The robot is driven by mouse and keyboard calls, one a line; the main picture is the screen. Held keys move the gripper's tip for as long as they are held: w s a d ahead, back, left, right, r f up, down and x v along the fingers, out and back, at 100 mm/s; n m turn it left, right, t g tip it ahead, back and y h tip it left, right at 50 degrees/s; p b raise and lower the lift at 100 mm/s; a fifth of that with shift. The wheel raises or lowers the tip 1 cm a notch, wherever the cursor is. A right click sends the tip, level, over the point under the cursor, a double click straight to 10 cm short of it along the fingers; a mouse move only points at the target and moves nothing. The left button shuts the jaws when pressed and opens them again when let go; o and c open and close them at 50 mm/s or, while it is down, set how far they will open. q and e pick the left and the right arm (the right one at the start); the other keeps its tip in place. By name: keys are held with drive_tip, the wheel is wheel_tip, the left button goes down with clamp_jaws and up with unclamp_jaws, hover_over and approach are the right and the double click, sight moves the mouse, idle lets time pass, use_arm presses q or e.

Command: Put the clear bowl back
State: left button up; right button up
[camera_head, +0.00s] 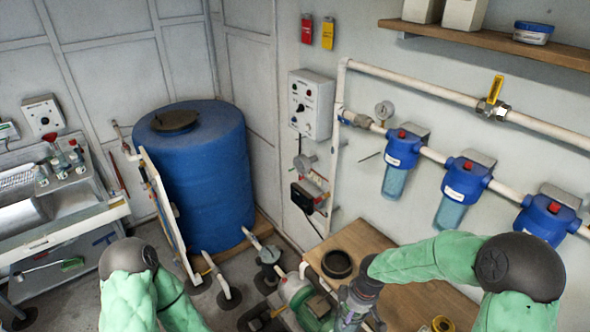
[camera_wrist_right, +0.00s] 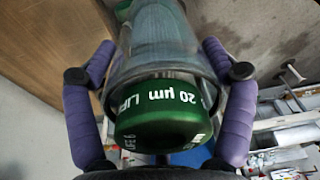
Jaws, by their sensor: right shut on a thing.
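The clear bowl (camera_wrist_right: 190,58) is between the two purple fingers of my right gripper (camera_wrist_right: 158,74) in the right wrist view. A green filter cartridge end (camera_wrist_right: 160,128), printed "20 µm", shows at the bowl. In the head view my right gripper (camera_head: 360,296) points down at the lower middle, beside the wooden bench top. The clear bowl (camera_head: 350,314) shows only in small part there. My left arm comes in at the lower left, and its gripper is out of view.
A black ring (camera_head: 337,264) lies on the wooden bench top (camera_head: 362,240). A green pump (camera_head: 300,295) is just left of my right gripper. Blue filter housings (camera_head: 402,148) hang on the wall pipe at right. A large blue tank (camera_head: 205,165) stands behind.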

drive_tip(key=f+m+b, duration=0.2)
drive_tip(key=m, duration=0.1)
drive_tip(key=f+m+b, duration=0.2)
drive_tip(key=b, duration=0.1)
drive_tip(key=d+f+m+b, duration=0.1)
drive_tip(key=f+m+b, duration=0.1)
drive_tip(key=m, duration=0.1)
drive_tip(key=shift+f+m+t+h+b, duration=0.3)
drive_tip(key=shift+h+b, duration=0.1)
drive_tip(key=shift+d+f+m+b, duration=0.1)
drive_tip(key=shift+f+m+b, duration=0.25)
drive_tip(key=shift+m+b, duration=0.25)
drive_tip(key=shift+d+f+m+b, duration=0.1)
drive_tip(key=shift+f+m+b, duration=0.25)
drive_tip(key=shift+m, duration=0.45)
